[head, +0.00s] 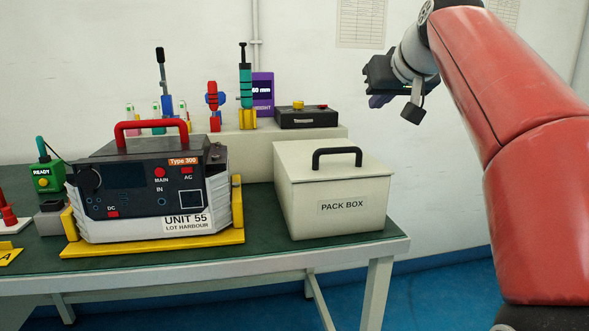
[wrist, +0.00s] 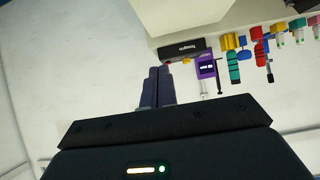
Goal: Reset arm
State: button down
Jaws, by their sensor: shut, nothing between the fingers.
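My gripper (head: 380,100) is raised in the air at the upper right in the head view, above and to the right of the pack box and clear of the bench. In the wrist view its two dark fingers (wrist: 157,88) are together, with nothing held between them. My red arm reaches in from the right side of the head view. The gripper touches nothing that I can see.
A pack box (head: 342,207) with a black handle stands at the bench's right end. Unit 55 (head: 150,190) sits in a yellow cradle (head: 150,244) to its left. Behind are a black box (head: 308,117) and several tools on a raised shelf (head: 262,146). The right side is free.

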jog(key=s+f+m+g+h, duration=0.1)
jog(key=s+f+g, duration=0.1)
jog(key=s+f, duration=1.2)
jog(key=s+f+m+g+h, duration=0.1)
jog(key=s+f+g, duration=0.2)
jog(key=s+f, duration=1.2)
notch_tip(320, 180, down, 7)
jog(key=shift+a+r, duration=0.1)
jog(key=shift+a, duration=0.1)
